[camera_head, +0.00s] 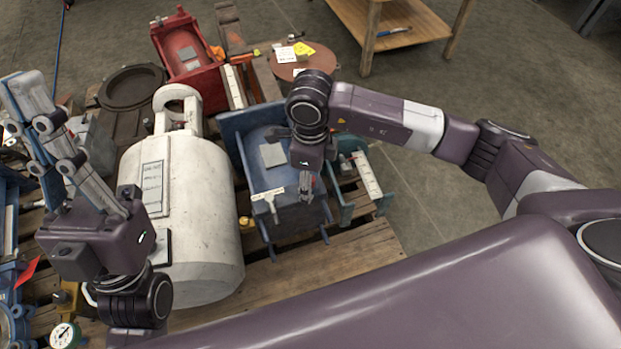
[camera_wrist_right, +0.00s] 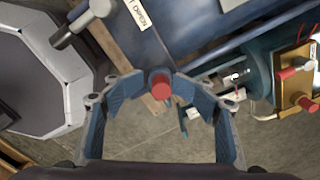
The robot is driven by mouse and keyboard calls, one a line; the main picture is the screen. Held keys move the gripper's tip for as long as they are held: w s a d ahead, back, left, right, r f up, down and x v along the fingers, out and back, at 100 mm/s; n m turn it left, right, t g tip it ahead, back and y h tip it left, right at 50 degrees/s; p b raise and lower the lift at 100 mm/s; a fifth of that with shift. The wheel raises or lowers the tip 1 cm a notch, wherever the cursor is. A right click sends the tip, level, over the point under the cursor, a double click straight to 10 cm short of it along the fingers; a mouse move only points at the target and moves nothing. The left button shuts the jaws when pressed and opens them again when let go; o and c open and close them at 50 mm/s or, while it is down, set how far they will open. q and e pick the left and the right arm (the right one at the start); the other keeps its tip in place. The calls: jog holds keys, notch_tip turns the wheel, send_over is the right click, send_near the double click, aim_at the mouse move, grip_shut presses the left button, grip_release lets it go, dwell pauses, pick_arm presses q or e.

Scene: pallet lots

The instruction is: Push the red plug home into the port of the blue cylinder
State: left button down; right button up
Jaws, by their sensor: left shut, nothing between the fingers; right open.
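The blue cylinder (camera_head: 262,178) lies on a wooden pallet in the middle of the head view; its side fills the top of the right wrist view (camera_wrist_right: 190,28). The red plug (camera_wrist_right: 160,87) shows end-on at the cylinder's lower edge in the right wrist view. How deep it sits in the port is hidden. My right gripper (camera_wrist_right: 160,97) is open, with one finger on each side of the plug; I cannot tell whether they touch it. In the head view it hangs over the cylinder's right front. My left gripper (camera_head: 32,108) is shut and empty at the far left.
A large white tank (camera_head: 205,190) stands left of the blue cylinder. A red housing (camera_head: 186,52) is behind. A brass fitting with red knobs (camera_wrist_right: 299,92) is at right in the wrist view. Pallet slats (camera_head: 345,258) are bare in front; the floor at right is clear.

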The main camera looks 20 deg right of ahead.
jog(key=shift+r, duration=0.25)
notch_tip(320, 180, up, 12)
jog(key=shift+f, duration=0.15)
dwell(0.7)
